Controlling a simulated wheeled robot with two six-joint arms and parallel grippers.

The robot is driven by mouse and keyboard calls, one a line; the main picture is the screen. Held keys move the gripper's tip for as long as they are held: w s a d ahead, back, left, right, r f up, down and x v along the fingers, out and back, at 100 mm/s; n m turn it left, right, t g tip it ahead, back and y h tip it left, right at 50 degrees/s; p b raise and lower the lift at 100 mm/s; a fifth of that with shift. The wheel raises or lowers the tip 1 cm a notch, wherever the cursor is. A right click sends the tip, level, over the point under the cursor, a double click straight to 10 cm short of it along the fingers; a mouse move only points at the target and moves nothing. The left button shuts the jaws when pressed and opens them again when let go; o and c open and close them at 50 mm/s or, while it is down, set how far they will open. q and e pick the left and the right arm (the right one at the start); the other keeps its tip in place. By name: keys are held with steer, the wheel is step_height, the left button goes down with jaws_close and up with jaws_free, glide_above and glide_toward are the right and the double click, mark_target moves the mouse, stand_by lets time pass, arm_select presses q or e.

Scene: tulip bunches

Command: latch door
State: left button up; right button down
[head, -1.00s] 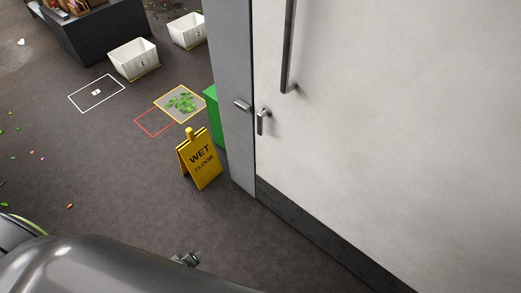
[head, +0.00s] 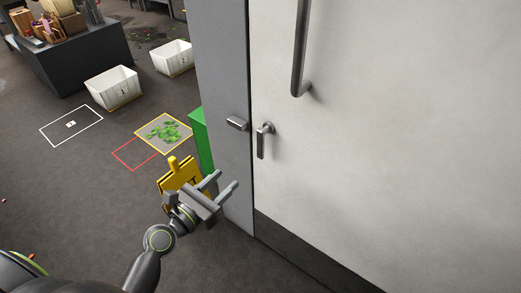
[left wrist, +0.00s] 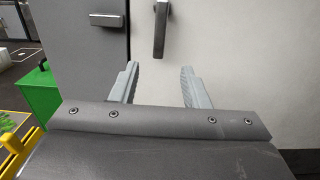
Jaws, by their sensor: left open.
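The white door (head: 400,130) fills the right of the head view and stands in line with the grey frame post (head: 222,100). A small metal latch lever (head: 263,138) hangs straight down near the door's left edge. A metal catch block (head: 237,123) sits on the post beside it. In the left wrist view the lever (left wrist: 160,30) hangs above and between my fingers, and the catch (left wrist: 106,20) is at upper left. My left gripper (head: 224,182) is open and empty, below and left of the lever, apart from it. My right gripper is not in view.
A long vertical pull handle (head: 300,50) is higher on the door. A yellow wet-floor sign (head: 177,173) stands behind my left gripper. A green box (head: 202,140) is beside the post. White bins (head: 113,88) and a dark counter (head: 80,55) stand farther back.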

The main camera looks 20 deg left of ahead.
mark_target(259, 148)
arm_select(q)
steer(key=x, duration=1.6)
steer(key=shift+w+f, duration=0.1)
steer(key=shift+w, duration=0.05)
jaws_close()
